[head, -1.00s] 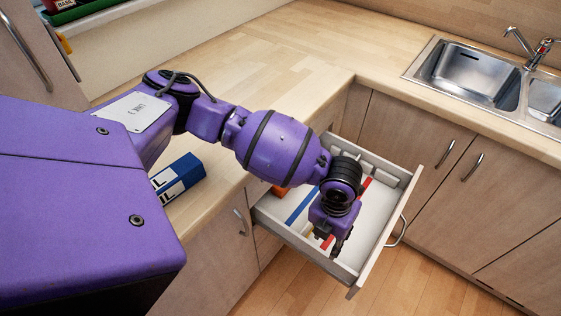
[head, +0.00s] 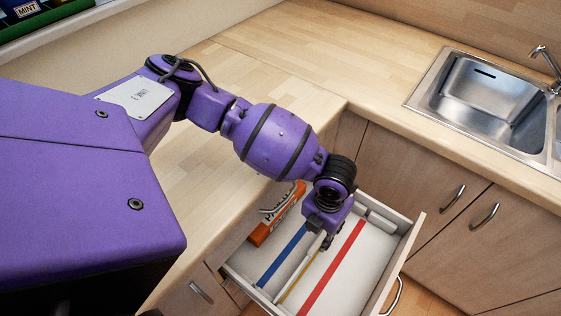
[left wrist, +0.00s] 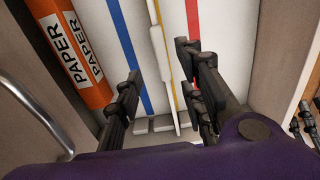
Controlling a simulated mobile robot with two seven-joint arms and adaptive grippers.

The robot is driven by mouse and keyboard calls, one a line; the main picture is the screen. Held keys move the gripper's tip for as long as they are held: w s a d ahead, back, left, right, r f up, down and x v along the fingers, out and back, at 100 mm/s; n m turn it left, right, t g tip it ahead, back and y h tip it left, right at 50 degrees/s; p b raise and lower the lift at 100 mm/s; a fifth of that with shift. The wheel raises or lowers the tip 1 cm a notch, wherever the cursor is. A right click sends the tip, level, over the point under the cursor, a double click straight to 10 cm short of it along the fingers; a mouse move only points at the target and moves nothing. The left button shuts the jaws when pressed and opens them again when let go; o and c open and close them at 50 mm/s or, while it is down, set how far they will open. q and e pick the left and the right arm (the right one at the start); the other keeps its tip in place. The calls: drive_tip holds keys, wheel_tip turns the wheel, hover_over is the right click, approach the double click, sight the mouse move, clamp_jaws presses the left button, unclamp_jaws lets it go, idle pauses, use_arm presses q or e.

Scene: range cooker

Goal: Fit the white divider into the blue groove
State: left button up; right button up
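The white divider (head: 296,266) is a thin strip in the open drawer, along the yellow groove (head: 290,287). It lies between the blue groove (head: 281,256) and the red groove (head: 332,266). In the left wrist view the divider (left wrist: 168,62) runs between my fingers, with yellow (left wrist: 178,45) at its right edge. I cannot tell whether it is seated in the yellow groove. My left gripper (head: 321,240) is over the divider's far part. Its fingers (left wrist: 162,95) are open, one on each side, with gaps to it. My right gripper is not in view.
An orange box marked PAPER (head: 276,217) lies along the drawer's left side. Pale blocks (head: 381,221) sit at the drawer's far end. The drawer front (head: 405,262) is at the right. The worktop (head: 290,60) behind is mostly clear, with a sink (head: 480,85) at right.

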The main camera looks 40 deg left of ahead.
sight(319, 240)
use_arm(q)
wheel_tip(319, 240, down, 5)
drive_tip(key=shift+d+f, duration=0.1)
drive_tip(key=shift+d, duration=0.05)
drive_tip(key=shift+f, duration=0.25)
drive_tip(key=shift+w, duration=0.1)
drive_tip(key=c, duration=0.8)
drive_tip(key=shift+w+r, duration=0.1)
clamp_jaws()
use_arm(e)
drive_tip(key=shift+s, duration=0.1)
